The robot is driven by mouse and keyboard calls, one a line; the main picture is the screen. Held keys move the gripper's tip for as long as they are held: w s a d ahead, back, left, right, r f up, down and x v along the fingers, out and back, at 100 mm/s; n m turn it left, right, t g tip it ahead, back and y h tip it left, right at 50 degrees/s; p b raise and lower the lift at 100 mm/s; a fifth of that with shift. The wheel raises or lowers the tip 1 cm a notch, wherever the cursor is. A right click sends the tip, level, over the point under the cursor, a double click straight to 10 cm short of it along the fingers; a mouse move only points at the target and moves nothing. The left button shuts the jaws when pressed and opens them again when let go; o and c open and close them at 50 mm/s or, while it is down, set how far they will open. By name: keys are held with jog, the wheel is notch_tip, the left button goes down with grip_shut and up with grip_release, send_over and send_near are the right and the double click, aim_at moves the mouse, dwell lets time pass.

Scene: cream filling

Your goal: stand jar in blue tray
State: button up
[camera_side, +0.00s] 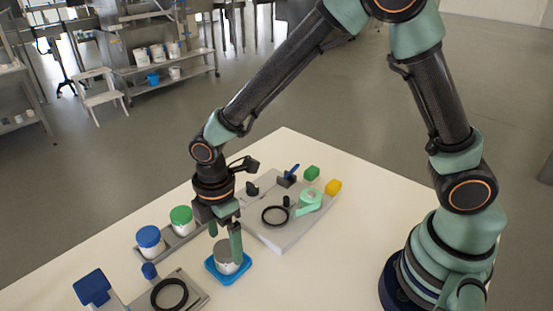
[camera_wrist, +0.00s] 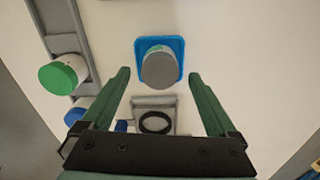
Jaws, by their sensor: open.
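A jar with a grey top (camera_side: 222,256) and a pale side stands in the blue tray (camera_side: 244,271) in the side view. In the wrist view the jar (camera_wrist: 160,68) appears upright inside the tray (camera_wrist: 178,42). My gripper (camera_side: 225,243) is directly over the tray, pointing down. Its green fingers are open, one on each side of the jar's upper part. In the wrist view there is a gap between the jar and each fingertip (camera_wrist: 159,75). One finger hides part of the jar in the side view.
A grey rack holds a green-lidded jar (camera_side: 182,219) and a blue-lidded jar (camera_side: 150,241) left of the tray. A grey fixture with a black ring (camera_side: 169,293) is in front. A grey board (camera_side: 262,233) with a ring, tape and small blocks lies behind.

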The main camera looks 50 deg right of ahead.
aim_at(225, 248)
notch_tip(225, 248, up, 9)
jog(key=s+d+r+m+t, duration=0.2)
jog(key=d+r+m, duration=0.3)
jog(key=d+m, duration=0.3)
jog(key=s+d+r+m+t, duration=0.3)
jog(key=d+m, duration=0.5)
jog(key=d, duration=0.3)
notch_tip(225, 248, up, 2)
jog(key=shift+s+d+r+t, duration=0.1)
jog(key=shift+s+d+t, duration=0.2)
jog(key=shift+s, duration=0.2)
